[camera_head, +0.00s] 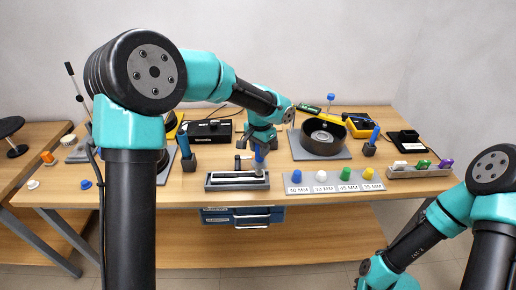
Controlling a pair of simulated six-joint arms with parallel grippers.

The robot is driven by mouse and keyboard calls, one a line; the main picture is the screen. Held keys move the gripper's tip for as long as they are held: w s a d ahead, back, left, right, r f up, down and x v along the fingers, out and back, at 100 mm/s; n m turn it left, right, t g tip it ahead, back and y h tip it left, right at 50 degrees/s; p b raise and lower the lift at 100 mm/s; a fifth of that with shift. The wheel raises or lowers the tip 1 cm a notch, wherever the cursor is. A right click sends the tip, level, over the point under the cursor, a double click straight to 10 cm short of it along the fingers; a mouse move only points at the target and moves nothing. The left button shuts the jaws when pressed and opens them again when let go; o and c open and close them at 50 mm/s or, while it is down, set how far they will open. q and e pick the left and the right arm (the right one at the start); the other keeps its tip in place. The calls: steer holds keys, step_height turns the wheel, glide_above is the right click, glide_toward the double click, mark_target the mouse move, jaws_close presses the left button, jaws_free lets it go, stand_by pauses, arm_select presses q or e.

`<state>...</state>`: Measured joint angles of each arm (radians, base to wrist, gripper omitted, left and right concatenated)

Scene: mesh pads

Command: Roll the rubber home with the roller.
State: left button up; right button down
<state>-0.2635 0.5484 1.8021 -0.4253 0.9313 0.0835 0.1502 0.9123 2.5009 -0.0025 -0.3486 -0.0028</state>
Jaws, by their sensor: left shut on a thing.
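My left gripper (260,141) reaches down from above and is shut on the blue handle of the roller (260,156). The roller stands about upright at the right part of a grey frame (212,185) with a pale strip, seemingly the rubber (232,180), along it. The roller's lower end is small; I cannot tell whether it touches the strip. My right arm is at the lower right, and its gripper is out of the frame.
A plate of coloured knobs (320,187) lies right of the frame. Blue-handled tools stand in black holders at left (187,163) and right (370,149). A black round pan (322,137) and a black box (208,131) stand behind. A blue drawer (243,217) hangs below.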

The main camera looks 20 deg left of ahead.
arm_select(q)
steer(key=shift+r, duration=3.55)
